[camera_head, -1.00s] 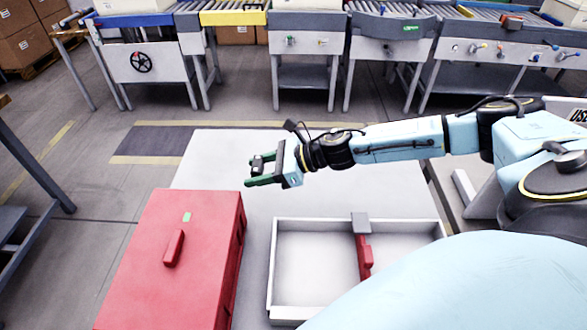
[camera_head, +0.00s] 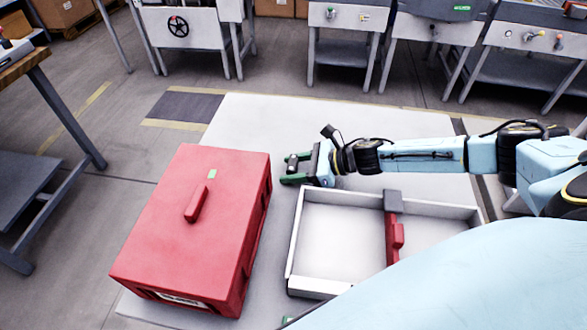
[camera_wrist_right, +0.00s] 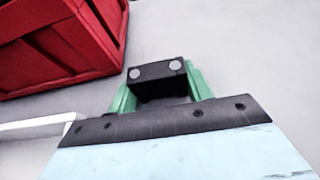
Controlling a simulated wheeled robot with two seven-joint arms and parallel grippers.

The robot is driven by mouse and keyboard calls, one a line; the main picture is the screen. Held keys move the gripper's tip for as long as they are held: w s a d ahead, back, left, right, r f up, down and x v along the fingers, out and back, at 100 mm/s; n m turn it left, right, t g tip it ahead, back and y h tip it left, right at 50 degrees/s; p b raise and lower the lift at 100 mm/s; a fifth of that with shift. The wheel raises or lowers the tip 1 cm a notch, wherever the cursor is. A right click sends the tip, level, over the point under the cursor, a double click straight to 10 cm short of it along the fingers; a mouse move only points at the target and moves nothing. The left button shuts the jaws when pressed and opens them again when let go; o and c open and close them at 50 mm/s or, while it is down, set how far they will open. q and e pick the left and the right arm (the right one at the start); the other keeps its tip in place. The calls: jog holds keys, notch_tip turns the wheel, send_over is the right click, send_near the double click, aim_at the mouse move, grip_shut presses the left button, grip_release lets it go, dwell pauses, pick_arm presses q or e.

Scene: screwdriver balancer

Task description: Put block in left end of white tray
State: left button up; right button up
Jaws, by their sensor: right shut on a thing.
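The block (camera_head: 291,164) is dark, with two grey round dots on its face in the right wrist view (camera_wrist_right: 157,76). My right gripper (camera_head: 292,168) is shut on it, with green fingers on either side. My right gripper holds the block beyond the tray's far left corner, outside the tray in the head view. My left gripper is not identifiable.
A large red toolbox (camera_head: 195,225) with a handle stands left of the tray, with a narrow gap between.

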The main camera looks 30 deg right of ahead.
jog(key=shift+f, duration=0.15)
jog(key=o, duration=1)
jog(key=shift+c, duration=0.2)
